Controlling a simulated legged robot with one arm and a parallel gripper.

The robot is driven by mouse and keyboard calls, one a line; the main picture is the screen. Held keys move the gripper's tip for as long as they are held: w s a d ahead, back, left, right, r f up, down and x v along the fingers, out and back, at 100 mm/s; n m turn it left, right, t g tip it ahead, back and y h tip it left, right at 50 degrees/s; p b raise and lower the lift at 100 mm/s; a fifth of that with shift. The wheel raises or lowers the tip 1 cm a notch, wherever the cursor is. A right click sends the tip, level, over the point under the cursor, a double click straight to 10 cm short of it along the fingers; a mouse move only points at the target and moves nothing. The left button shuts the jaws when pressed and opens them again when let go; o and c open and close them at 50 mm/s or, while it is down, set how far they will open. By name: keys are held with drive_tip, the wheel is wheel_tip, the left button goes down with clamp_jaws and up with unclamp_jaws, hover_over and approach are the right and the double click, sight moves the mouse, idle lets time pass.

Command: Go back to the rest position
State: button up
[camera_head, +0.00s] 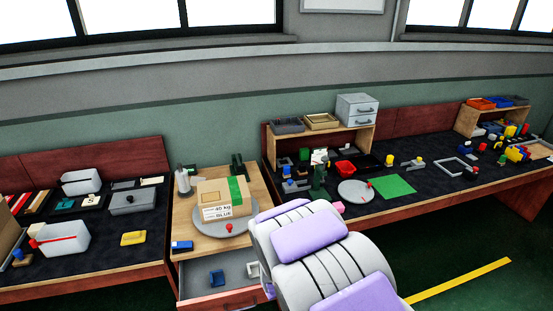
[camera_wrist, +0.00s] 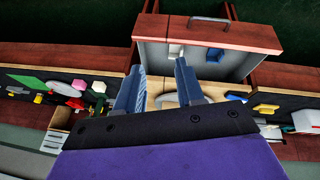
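My gripper (camera_wrist: 158,80) is open in the wrist view, with its two grey fingers apart and nothing held between them. It is above the middle wooden table, near the pulled-out drawer (camera_wrist: 235,68), which also shows in the head view (camera_head: 197,285). A blue block (camera_head: 216,277) and a white piece (camera_head: 254,269) lie in the drawer. In the head view my white and purple arm fills the lower middle and hides the gripper.
A cardboard box (camera_head: 213,197) with green tape stands on a round grey plate (camera_head: 202,217) on the middle table. Cluttered dark worktops flank it, with a white bin (camera_head: 66,240) at left and a green mat (camera_head: 393,185) at right. Green floor is open at lower right.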

drive_tip(key=s+d+r+m+g, duration=0.2)
drive_tip(key=s+d+r, duration=0.2)
drive_tip(key=s+r, duration=0.3)
drive_tip(key=s+d+r+m+g, duration=0.1)
drive_tip(key=s+d+r, duration=0.3)
drive_tip(key=s, duration=1.1)
drive_tip(key=s+d+r+m+g, duration=0.2)
drive_tip(key=s+d+r, duration=0.3)
drive_tip(key=s+r, duration=0.5)
drive_tip(key=shift+s+r+m+g, duration=0.3)
drive_tip(key=shift+s+g, duration=0.2)
drive_tip(key=shift+g, duration=0.3)
